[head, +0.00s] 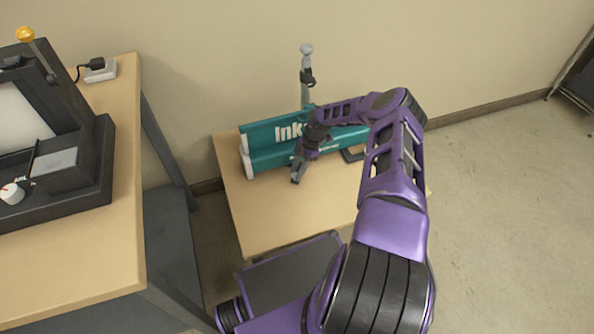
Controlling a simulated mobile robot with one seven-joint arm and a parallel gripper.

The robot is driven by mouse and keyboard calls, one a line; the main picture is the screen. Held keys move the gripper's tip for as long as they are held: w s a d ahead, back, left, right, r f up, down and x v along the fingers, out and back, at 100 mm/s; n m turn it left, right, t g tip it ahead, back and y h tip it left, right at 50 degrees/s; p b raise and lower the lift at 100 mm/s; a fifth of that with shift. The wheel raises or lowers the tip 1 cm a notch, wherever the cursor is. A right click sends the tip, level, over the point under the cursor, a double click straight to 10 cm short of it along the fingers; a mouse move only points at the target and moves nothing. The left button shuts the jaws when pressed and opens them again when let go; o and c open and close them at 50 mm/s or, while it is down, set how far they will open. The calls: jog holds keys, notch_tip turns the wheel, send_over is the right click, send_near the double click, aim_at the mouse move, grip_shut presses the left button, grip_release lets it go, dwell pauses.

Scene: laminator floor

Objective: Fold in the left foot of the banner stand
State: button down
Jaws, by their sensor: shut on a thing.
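The banner stand (262,159) lies along the small wooden table, a teal base with a strip of teal banner and white "Ink" lettering standing up from it. My gripper (298,170) reaches down in front of the base, left of its middle. It is shut on the left foot, which is mostly hidden by the fingers; how far the foot is turned out cannot be told. The dark right foot (352,155) sticks out at the front of the base, partly behind my arm. My arm hides much of the stand's right part.
A grey pole with a round top (306,72) rises behind the stand near the wall. A higher wooden bench (105,235) with a black laminator (75,185) stands at left. The small table's front (270,225) is bare. Open floor lies at right, with a dark rack at the edge.

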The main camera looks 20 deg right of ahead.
jog(key=c, duration=0.6)
grip_release()
jog(key=p+v, duration=0.1)
jog(key=v, duration=1.6)
jog(key=shift+r, duration=0.25)
jog(key=shift+c, duration=0.2)
